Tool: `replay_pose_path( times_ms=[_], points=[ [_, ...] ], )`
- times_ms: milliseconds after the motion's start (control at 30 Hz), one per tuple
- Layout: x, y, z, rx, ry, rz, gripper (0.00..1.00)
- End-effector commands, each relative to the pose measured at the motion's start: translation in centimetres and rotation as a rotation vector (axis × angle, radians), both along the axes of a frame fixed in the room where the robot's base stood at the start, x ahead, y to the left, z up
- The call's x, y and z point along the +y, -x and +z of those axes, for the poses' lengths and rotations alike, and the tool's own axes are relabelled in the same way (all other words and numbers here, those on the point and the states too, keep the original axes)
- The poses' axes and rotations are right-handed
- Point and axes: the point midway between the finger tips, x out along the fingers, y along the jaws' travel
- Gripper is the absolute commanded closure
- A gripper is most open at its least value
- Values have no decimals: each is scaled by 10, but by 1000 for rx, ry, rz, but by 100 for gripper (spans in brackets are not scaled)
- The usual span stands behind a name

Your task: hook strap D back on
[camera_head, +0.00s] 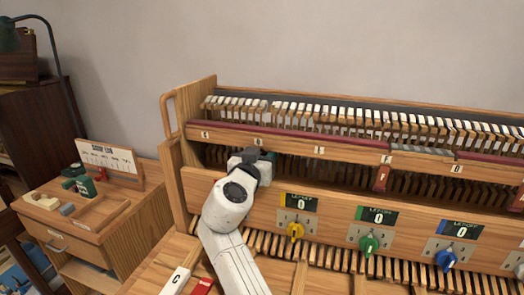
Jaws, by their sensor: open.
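My gripper (262,157) reaches into the dark gap just below the rail, close under the second tag from the left (258,142). The jaws are dark and seen from behind, and I cannot see anything held between them. Strap D cannot be made out; my gripper and wrist cover that part of the gap. A red strap (381,178) hangs below the rail further right, under the fourth tag.
Yellow (295,231), green (369,243) and blue (445,260) knobs with counters line the front panel. A white block marked C (175,281) and a red block (203,287) lie at the front. A side cabinet (80,225) with small items stands left. A wooden post and handle (170,120) edge the action.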

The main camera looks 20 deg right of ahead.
Motion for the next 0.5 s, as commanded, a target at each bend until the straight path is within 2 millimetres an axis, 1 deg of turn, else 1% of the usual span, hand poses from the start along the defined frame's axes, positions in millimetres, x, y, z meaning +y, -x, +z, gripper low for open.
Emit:
replay_pose_path(
  times_ms=[333, 500],
  points=[
    [-2, -3, 0, 0, 0, 1, 52],
    [-2, -3, 0, 0, 0, 1, 68]
  ],
)
